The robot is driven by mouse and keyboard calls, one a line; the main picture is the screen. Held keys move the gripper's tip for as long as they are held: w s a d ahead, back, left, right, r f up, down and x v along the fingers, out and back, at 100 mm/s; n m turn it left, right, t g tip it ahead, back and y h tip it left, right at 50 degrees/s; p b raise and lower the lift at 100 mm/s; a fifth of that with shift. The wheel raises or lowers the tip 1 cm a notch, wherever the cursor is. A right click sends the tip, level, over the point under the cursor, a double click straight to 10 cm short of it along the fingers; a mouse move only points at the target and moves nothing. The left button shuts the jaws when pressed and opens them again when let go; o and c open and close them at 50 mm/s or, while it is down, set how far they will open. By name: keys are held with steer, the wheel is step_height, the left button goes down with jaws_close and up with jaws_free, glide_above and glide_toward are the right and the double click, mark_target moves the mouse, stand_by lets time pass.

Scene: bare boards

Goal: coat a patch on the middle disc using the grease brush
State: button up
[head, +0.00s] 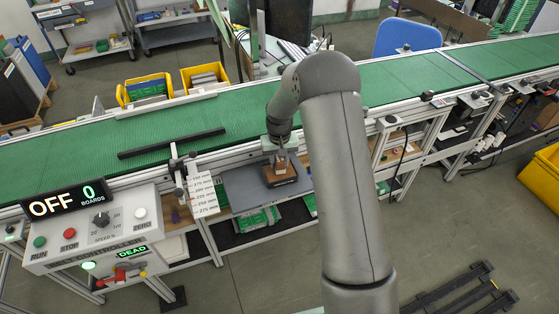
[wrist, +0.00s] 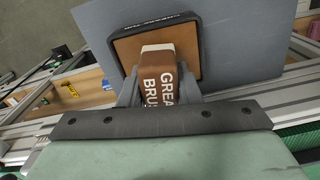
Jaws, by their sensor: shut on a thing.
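The grease brush (wrist: 158,88) has a brown block body with white lettering and a pale end. My gripper (wrist: 157,78) is shut on it, with one grey finger on each side. In the head view my gripper (head: 279,149) points down over a grey shelf at the conveyor's near side, and the brush (head: 281,164) shows below it. Under the brush is a dark-rimmed tray with a brown inside (wrist: 125,48), also seen in the head view (head: 281,182). I cannot tell whether brush and tray touch. I cannot make out any discs in either view.
The grey shelf (head: 245,190) lies below the green conveyor belt (head: 185,122). A black bar (head: 172,143) lies across the belt. A control box (head: 98,232) reading OFF stands at left, beside a white scale card (head: 202,193). Yellow bins stand behind the belt.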

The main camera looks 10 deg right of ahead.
steer(key=shift+s+f+b, duration=0.1)
steer(key=shift+f+b, duration=0.65)
stand_by(2.2)
steer(key=shift+r+p, duration=1.55)
steer(key=shift+r, duration=2.05)
